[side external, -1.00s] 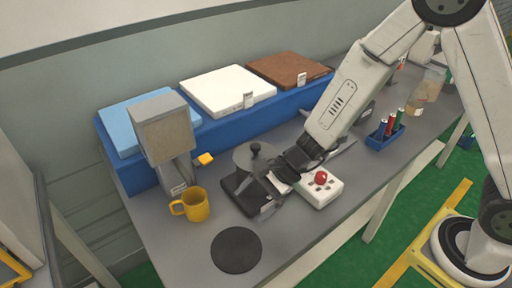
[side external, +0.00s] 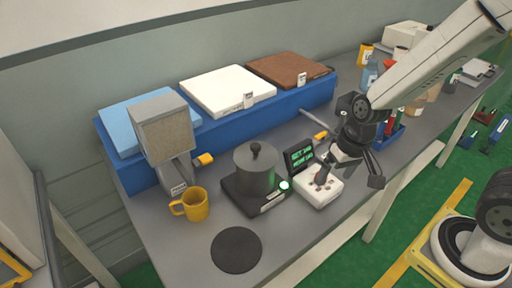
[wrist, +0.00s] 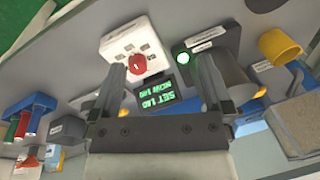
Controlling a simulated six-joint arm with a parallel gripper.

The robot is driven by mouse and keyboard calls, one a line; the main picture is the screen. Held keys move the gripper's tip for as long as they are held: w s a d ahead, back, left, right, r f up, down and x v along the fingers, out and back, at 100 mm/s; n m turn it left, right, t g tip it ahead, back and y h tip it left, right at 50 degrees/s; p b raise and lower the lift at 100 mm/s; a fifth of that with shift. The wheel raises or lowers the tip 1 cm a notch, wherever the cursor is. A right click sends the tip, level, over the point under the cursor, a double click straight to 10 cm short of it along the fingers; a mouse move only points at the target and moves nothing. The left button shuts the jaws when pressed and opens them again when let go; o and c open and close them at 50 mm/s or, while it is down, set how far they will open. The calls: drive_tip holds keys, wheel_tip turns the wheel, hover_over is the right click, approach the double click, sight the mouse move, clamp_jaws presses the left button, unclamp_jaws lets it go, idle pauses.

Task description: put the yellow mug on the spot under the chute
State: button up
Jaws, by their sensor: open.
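The yellow mug (side external: 195,204) stands upright on the table, just in front of the base of the grey chute (side external: 162,128). Its handle points left. In the wrist view the mug (wrist: 280,46) shows at the upper right, beside the chute (wrist: 303,127). The mug covers part of the table there, and I cannot make out a marked spot under it. My gripper (side external: 348,178) is open and empty, over the white control box (side external: 318,187), well right of the mug. In the wrist view the gripper (wrist: 161,68) has its fingers apart, with the red button (wrist: 137,63) between them.
A lidded pot (side external: 256,176) on a dark burner stands between mug and control box. A lit screen (side external: 299,155) is behind the box. A dark round mat (side external: 236,250) lies bare in front of the mug. Blue shelving (side external: 230,130) runs along the back.

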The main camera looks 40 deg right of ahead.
drive_tip(key=d+n, duration=0.1)
drive_tip(key=d+r+n+h, duration=0.1)
drive_tip(key=d+n+t, duration=0.1)
drive_tip(key=shift+s+d+r+h, duration=0.15)
drive_tip(key=shift+d+r+h, duration=0.15)
drive_tip(key=shift+d+r, duration=0.1)
drive_tip(key=shift+f, duration=0.1)
idle(0.9)
